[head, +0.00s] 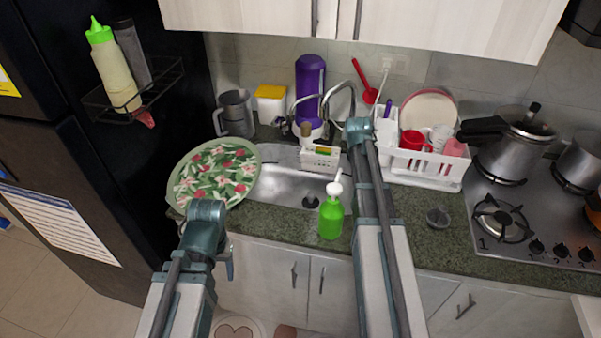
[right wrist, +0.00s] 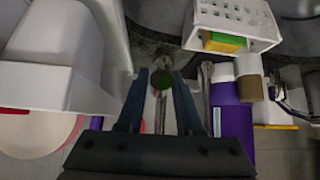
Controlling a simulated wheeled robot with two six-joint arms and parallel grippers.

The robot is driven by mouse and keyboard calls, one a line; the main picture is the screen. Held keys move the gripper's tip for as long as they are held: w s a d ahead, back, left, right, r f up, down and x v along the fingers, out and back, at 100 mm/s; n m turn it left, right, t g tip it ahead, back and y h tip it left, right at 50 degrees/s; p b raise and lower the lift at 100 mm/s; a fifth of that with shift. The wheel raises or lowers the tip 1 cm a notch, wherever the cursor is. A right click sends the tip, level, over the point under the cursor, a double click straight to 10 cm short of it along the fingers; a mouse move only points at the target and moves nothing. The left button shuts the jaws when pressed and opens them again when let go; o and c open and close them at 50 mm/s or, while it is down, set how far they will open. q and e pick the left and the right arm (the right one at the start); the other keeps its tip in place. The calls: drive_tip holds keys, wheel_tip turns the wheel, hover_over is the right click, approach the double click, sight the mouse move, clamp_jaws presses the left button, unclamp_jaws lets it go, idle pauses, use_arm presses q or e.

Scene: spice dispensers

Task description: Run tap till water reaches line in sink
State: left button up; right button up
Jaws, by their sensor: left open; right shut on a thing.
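The metal sink (head: 279,186) is set in the green counter. Its dark drain shows, and I see no clear water or fill line in it. The curved metal tap (head: 341,88) stands behind the sink. My right gripper (right wrist: 158,82) is at the tap, with its jaws around a thin metal part of it. A dark green round piece (right wrist: 162,79) shows between the fingertips; I cannot tell what it is. In the head view my right wrist hides this hold. My left gripper (head: 228,262) is open and empty in front of the counter, below the patterned plate.
A floral plate (head: 215,172) covers the sink's left side. A green soap bottle (head: 331,215) stands in front. A white caddy (head: 320,157) sits at the sink's back. A white dish rack (head: 427,170) and the stove (head: 530,222) are at right.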

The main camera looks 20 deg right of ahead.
drive_tip(key=shift+w+d+r+p, duration=0.1)
drive_tip(key=shift+w+r+p, duration=0.05)
drive_tip(key=shift+r+p, duration=0.4)
drive_tip(key=shift+w+d+r+p, duration=0.1)
drive_tip(key=shift+w+r+p, duration=0.05)
drive_tip(key=shift+r+p, duration=0.35)
drive_tip(key=shift+w+d+r+p, duration=0.1)
drive_tip(key=shift+w+r+p, duration=0.25)
drive_tip(key=shift+r+p, duration=0.5)
idle(6.1)
